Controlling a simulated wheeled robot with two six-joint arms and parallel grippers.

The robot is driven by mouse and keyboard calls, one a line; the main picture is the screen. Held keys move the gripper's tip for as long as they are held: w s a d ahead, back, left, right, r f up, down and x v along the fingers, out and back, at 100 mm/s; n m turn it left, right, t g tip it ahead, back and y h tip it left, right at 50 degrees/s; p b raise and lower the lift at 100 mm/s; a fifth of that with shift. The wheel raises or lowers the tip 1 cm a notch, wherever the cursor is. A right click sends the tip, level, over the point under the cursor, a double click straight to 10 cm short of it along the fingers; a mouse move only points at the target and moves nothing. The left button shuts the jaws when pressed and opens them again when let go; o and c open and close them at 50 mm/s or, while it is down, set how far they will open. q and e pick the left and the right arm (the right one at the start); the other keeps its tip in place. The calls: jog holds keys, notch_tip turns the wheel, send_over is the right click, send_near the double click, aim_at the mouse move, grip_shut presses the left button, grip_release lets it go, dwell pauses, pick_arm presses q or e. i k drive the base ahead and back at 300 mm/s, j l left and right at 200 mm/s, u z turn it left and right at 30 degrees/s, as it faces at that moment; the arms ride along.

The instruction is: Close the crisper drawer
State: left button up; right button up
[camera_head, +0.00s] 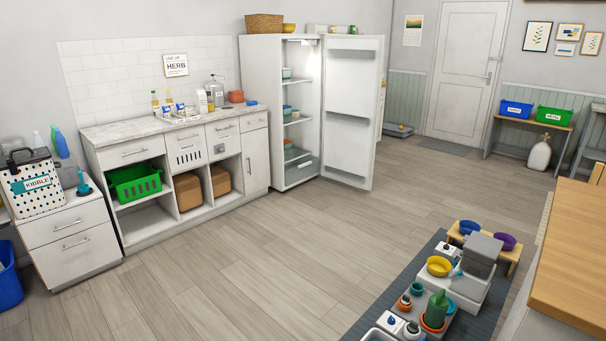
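The white fridge (262,118) stands against the back wall with its door (350,150) swung wide open to the right. A pale, translucent crisper drawer (300,171) shows at the bottom of the lit fridge interior, below the shelves. It is small in the view, and I cannot tell how far it is pulled out. A few small containers sit on the shelves above it. Neither of my grippers is in view.
A counter (170,128) with cabinets runs left of the fridge. The wooden floor (240,250) before the fridge is clear. A dark mat (358,328) with bowls, pots and a grey box lies at lower right, beside a wooden-topped unit (575,240).

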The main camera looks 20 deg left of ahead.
aim_at(309, 163)
jog(key=i+j+u, duration=0.2)
jog(key=i+u, duration=0.45)
jog(key=i, duration=0.3)
jog(key=i+j+u, duration=0.2)
jog(key=i+u, duration=0.15)
jog(key=i, duration=0.5)
jog(key=i+u, duration=0.35)
jog(key=i, duration=0.5)
jog(key=i+l+z, duration=0.15)
jog(key=i+z, duration=0.2)
jog(key=z, duration=0.15)
jog(key=i+z, duration=0.45)
jog(key=i+j+z, duration=0.15)
jog(key=i+z, duration=0.15)
jog(key=z, duration=0.2)
jog(key=i+l+z, duration=0.2)
jog(key=i+z, duration=0.2)
jog(key=i, duration=0.45)
jog(key=i+z, duration=0.45)
jog(key=i, duration=0.35)
jog(key=i+u, duration=0.2)
jog(key=i, duration=0.65)
jog(key=i+l+u, duration=0.2)
jog(key=i, duration=0.6)
jog(key=i+j, duration=0.05)
jog(key=j, duration=0.05)
